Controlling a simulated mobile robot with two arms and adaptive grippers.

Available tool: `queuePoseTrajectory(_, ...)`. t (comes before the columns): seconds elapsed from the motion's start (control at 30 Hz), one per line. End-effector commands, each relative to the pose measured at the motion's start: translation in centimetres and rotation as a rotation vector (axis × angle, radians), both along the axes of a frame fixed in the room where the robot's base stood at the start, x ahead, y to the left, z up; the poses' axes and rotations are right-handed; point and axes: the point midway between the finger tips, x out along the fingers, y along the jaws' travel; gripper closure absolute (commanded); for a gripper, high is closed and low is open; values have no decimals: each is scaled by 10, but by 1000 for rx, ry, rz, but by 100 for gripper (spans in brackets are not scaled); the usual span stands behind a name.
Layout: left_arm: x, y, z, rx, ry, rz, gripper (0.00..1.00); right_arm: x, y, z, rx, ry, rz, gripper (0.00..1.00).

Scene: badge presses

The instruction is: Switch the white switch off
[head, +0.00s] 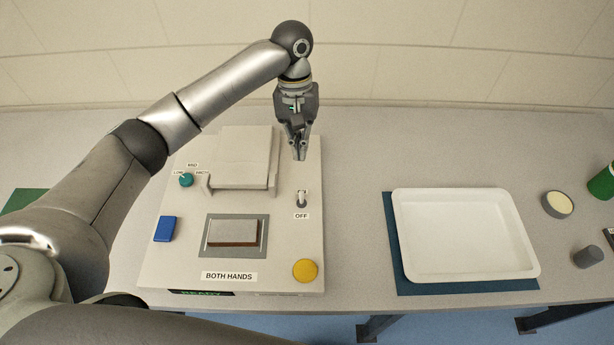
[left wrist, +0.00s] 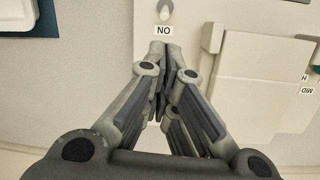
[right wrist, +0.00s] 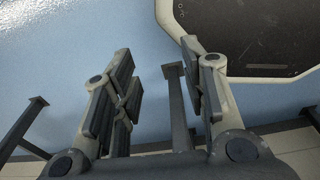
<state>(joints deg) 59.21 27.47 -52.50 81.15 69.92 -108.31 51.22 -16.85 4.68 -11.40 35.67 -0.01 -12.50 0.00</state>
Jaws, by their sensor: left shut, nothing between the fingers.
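The white switch (head: 301,198) is a small lever on the right side of the pale press panel (head: 160,262), with an OFF label (head: 301,216) on its near side. It also shows at the top edge of the left wrist view (left wrist: 166,9), partly cut off, beside a label that reads ON upside down. Which way the lever leans is hard to tell. My left gripper (head: 300,156) points down just beyond the switch, shut and empty, apart from it. In the left wrist view its closed fingertips (left wrist: 162,48) lie near the ON label. My right gripper (right wrist: 158,80) is open and empty.
The panel also carries a raised pale block (head: 246,155), a teal knob (head: 186,180), a blue block (head: 164,229), a framed plate (head: 233,232) and a yellow button (head: 305,270). A white tray (head: 465,235) lies on a blue mat to the right. Table between is clear.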

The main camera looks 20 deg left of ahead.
Motion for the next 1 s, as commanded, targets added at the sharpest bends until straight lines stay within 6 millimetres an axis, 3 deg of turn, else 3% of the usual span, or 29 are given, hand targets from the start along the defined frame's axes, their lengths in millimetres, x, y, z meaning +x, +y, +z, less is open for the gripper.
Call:
queuePoseTrajectory(0.13, 0, 0, -6, 0, -1, 0, 100, -13, -1, -8, -2, 21, 0, 60)
queuePoseTrajectory(0.57, -1, 0, -11, 1, 1, 0, 100, -11, 2, -5, 1, 17, 0, 60)
queuePoseTrajectory(1.0, -14, -7, -81, 2, 1, 0, 100, -5, 3, 6, 4, 6, 0, 60)
